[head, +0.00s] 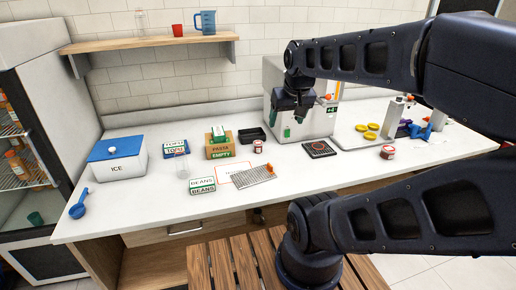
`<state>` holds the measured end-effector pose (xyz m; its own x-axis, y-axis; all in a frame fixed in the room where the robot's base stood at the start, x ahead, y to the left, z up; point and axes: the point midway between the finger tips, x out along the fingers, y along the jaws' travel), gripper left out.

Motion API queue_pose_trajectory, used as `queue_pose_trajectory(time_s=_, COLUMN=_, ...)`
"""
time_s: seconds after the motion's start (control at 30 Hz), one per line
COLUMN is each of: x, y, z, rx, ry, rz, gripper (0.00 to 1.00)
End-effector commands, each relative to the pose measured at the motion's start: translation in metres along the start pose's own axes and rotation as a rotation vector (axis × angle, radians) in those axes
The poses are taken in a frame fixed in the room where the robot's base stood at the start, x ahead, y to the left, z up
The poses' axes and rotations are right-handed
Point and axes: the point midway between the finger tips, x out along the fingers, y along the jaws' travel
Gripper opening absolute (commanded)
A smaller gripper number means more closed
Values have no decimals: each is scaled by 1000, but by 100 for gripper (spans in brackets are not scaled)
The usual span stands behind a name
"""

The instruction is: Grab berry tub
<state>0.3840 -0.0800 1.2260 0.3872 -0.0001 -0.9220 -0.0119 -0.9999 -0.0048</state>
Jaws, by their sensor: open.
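Two small tubs with red and white labels stand on the white counter. One tub (387,152) is on the right, in front of the board with yellow pieces; the other tub (258,146) is near the middle, beside the pasta box. Their lettering is too small to tell which is the berry tub. My gripper (299,118) hangs pointing down in front of the large grey machine, between the two tubs and above the counter. It is open, appears empty and touches neither tub.
A dark square pad (319,149) lies below and right of my gripper. A metal grater (254,176) lies at the counter's front. The grey machine (272,76) stands close behind. A pasta box (222,151), bean boxes (202,186) and an ice box (117,166) stand left.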

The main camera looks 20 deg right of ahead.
Motion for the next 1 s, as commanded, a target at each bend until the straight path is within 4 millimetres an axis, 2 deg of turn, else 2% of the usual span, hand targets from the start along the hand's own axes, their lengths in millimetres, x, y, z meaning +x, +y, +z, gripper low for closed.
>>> queue_pose_trajectory(time_s=0.27, x=15, y=1, z=-53, rx=141, ry=-49, rz=-4, gripper=72)
queue_pose_trajectory(time_s=0.47, x=35, y=2, z=-97, rx=269, ry=-90, rz=0, gripper=72)
queue_pose_trajectory(time_s=0.77, x=80, y=6, z=-161, rx=461, ry=-149, rz=19, gripper=72)
queue_pose_trajectory(time_s=1.0, x=127, y=9, z=-207, rx=613, ry=-193, rz=44, gripper=72)
